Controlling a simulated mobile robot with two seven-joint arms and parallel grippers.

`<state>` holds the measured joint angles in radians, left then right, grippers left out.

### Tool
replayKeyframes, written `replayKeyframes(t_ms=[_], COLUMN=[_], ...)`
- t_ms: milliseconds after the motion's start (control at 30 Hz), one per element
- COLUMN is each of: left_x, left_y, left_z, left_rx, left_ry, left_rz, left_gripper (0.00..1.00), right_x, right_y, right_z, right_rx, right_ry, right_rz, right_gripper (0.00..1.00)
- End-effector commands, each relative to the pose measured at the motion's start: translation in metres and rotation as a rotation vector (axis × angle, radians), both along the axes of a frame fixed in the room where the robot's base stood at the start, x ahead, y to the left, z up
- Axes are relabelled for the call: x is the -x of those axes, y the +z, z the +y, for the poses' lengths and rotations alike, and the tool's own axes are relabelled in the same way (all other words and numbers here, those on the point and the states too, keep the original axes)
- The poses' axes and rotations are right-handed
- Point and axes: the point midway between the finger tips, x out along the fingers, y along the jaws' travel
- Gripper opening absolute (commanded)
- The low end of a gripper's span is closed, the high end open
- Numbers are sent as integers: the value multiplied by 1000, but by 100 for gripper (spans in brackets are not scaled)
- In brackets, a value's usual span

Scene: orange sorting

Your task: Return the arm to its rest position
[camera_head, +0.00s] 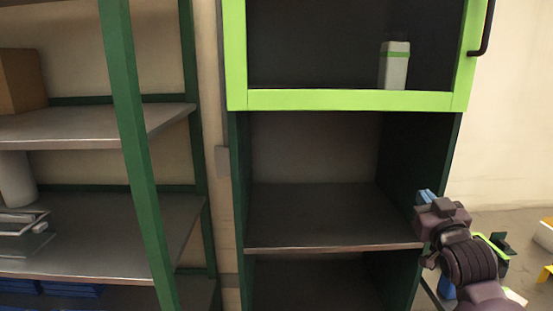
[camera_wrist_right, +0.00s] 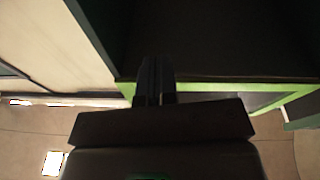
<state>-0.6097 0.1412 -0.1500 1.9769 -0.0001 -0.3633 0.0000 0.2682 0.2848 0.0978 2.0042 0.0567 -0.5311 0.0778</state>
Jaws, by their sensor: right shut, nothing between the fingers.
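My right arm comes in at the lower right of the head view, in front of the right side of a dark cabinet with a light-green door frame (camera_head: 350,100). My right gripper (camera_head: 425,197) is at the end of this arm, by the right end of the cabinet's middle shelf (camera_head: 330,215). In the right wrist view the gripper's fingers (camera_wrist_right: 155,82) are together with nothing between them. A green edge (camera_wrist_right: 215,87) of the cabinet shows behind them; I cannot tell if they touch it. My left gripper is not in view.
A white carton with a green band (camera_head: 394,66) stands in the cabinet's upper compartment. The middle shelf looks empty. A black handle (camera_head: 486,30) sticks out at the upper right. A green-post rack (camera_head: 130,140) stands at left with a brown box (camera_head: 20,80).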

Motion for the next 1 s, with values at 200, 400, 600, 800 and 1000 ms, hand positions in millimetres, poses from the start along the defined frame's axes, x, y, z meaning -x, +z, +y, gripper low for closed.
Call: replayKeyframes(t_ms=[200,400,600,800,1000], left_x=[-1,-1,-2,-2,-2], left_y=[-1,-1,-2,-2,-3], left_z=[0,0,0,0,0], left_rx=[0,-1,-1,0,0], left_ry=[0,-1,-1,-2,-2], left_rz=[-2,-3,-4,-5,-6], left_gripper=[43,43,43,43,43], right_x=[44,105,185,261,299], right_y=[-124,-226,-317,-376,-398], right_z=[19,35,48,52,46], right_rx=[67,52,5,-40,-54], right_ry=[23,40,40,17,-9], right_rz=[136,296,495,654,727], right_gripper=[0,0,0,0,0])
